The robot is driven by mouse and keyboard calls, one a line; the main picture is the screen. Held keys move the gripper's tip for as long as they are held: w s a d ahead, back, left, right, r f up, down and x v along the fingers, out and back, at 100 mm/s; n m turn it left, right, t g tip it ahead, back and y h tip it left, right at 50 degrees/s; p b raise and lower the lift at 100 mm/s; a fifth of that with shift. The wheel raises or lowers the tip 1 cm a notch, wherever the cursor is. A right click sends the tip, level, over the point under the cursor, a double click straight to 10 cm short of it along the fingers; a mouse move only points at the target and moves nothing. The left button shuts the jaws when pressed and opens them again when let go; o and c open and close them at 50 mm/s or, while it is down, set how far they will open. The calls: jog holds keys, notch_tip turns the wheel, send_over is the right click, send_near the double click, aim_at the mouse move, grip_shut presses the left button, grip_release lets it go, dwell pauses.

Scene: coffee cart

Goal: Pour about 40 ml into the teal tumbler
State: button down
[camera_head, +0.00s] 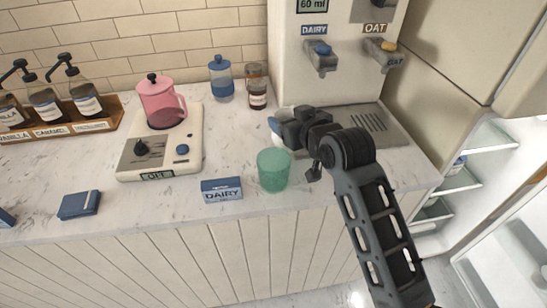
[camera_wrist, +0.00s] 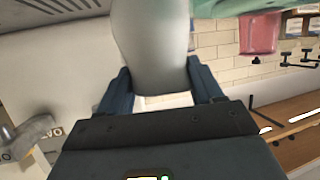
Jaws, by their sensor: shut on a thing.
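The teal tumbler (camera_head: 273,171) stands upright on the counter near its front edge, beside the dairy sign. My gripper (camera_head: 283,128) is behind and to the right of it, above the counter by the dispenser. In the wrist view the gripper (camera_wrist: 160,88) is shut on a smooth pale grey rounded vessel (camera_wrist: 155,45). The vessel's mouth and contents are out of view. In the head view my gripper and wrist hide most of it.
The dispenser (camera_head: 340,25) with dairy and oat taps and a drip tray (camera_head: 372,123) stands behind my arm. A small dairy sign (camera_head: 222,189) is left of the tumbler. Open fridge shelves (camera_head: 490,140) are at right.

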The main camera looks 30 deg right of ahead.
jog(key=s+a+r+n+t, duration=0.1)
jog(key=r+t, duration=0.1)
jog(key=s+a+r+n+t+h, duration=0.1)
jog(key=s+a+n, duration=0.1)
jog(key=shift+s+a+r+t+b, duration=0.1)
jog(key=shift+a+r+t+b, duration=0.15)
jog(key=shift+r+t+b, duration=0.15)
jog(key=n+t+b, duration=0.1)
jog(key=b, duration=0.2)
jog(key=s+a+n+t+b, duration=0.1)
jog(key=b, duration=0.2)
jog(key=n+t+b, duration=0.1)
jog(key=b, duration=0.2)
jog(key=shift+s+a+f+t, duration=0.15)
jog(key=shift+s+a+t, duration=0.15)
jog(key=shift+a, duration=0.1)
jog(key=shift+s+a+r+n+t+y+b, duration=0.1)
jog(key=shift+n+t+y+b, duration=0.2)
jog(key=shift+n+t+b, duration=0.25)
jog(key=shift+s+a+r+n+t+y+b, duration=0.1)
jog(key=shift+n+t+y+b, duration=0.2)
jog(key=shift+n, duration=0.45)
